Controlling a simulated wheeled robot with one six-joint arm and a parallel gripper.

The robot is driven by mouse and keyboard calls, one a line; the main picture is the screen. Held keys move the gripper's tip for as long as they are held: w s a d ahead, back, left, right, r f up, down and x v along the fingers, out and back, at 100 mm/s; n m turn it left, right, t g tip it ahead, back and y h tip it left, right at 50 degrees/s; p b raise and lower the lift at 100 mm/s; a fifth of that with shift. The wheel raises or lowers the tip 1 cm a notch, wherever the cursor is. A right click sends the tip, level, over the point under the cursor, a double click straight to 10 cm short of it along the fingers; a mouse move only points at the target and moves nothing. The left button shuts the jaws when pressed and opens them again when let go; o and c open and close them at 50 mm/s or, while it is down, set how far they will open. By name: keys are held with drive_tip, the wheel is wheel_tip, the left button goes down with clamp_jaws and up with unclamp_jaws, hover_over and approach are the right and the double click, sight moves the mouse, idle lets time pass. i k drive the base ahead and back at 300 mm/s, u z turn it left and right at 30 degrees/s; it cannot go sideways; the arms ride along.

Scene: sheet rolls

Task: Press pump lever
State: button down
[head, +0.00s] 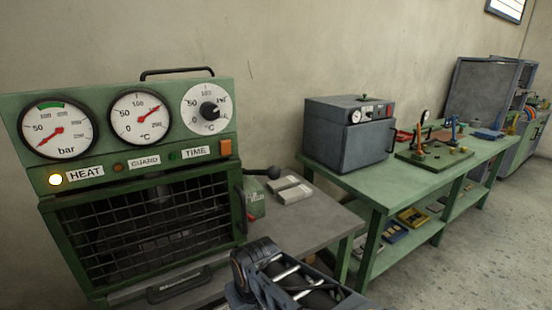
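A green press (140,185) stands at the left with a wire-mesh guard over its front. A short dark lever with a black ball knob (273,172) sticks out to the right from its right side, roughly level. This looks like the pump lever, though no label on it is readable. A dark jointed arm section of mine (290,283) shows at the bottom centre, below and in front of the lever and apart from it. My gripper's fingertips are not visible.
The press has a bar gauge (58,128), a temperature gauge (140,116), a timer dial (207,108), an orange switch (225,147) and a lit HEAT lamp (55,179). Pale blocks (289,190) lie beside it. A green bench (375,185) carries a grey oven (349,135). Floor is clear at right.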

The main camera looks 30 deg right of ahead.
sight(274, 172)
drive_tip(key=u, duration=2.15)
drive_tip(key=k, duration=0.85)
drive_tip(key=z, duration=1.35)
drive_tip(key=i, duration=0.5)
drive_tip(key=z, duration=0.05)
